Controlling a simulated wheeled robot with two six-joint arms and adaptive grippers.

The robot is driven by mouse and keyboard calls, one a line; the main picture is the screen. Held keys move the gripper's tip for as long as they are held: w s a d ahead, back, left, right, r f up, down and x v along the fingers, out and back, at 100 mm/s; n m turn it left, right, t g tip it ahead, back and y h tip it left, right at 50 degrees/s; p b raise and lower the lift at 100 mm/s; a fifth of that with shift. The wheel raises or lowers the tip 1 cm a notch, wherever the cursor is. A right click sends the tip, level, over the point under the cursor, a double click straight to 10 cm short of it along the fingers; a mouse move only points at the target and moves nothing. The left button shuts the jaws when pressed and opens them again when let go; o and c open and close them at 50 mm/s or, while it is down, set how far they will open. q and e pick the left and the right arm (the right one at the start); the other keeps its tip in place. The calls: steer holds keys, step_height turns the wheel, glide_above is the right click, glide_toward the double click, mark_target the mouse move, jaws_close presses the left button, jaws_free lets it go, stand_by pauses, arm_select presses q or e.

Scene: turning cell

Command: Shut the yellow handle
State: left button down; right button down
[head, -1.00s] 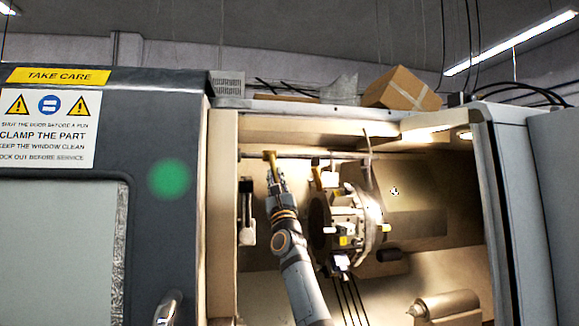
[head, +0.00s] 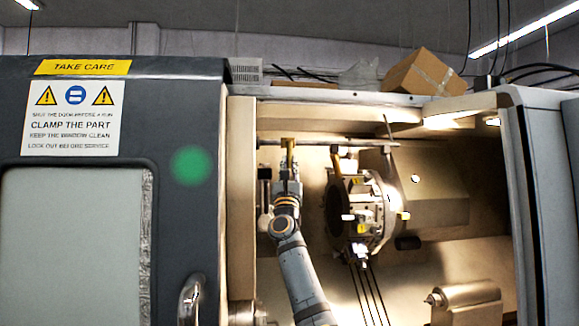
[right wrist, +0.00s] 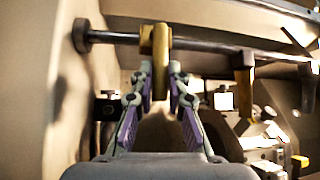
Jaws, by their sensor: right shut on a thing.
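A yellow handle (head: 290,149) hangs from a grey pipe (head: 316,142) inside the open machine, near the pipe's left end. In the right wrist view the handle (right wrist: 160,52) shows as a thick yellow lever around the pipe (right wrist: 203,47), its lower part between my fingers. My right gripper (head: 288,177) is shut on this handle; its fingertips (right wrist: 160,76) show on both sides of it. My left gripper is not in view.
A chuck (head: 362,212) stands right of my right arm. A dark door (head: 190,120) with a warning sign (head: 72,118) is at left, and the cabinet edge (head: 241,190) stands close left of the gripper. A cardboard box (head: 422,72) lies on top.

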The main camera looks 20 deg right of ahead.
steer(key=c, duration=1.3)
jaws_free()
steer(key=shift+a, duration=0.1)
steer(key=shift+s+a+f, duration=0.15)
steer(key=shift+s+f, duration=0.2)
steer(key=shift+f, duration=0.1)
steer(key=v, duration=1.1)
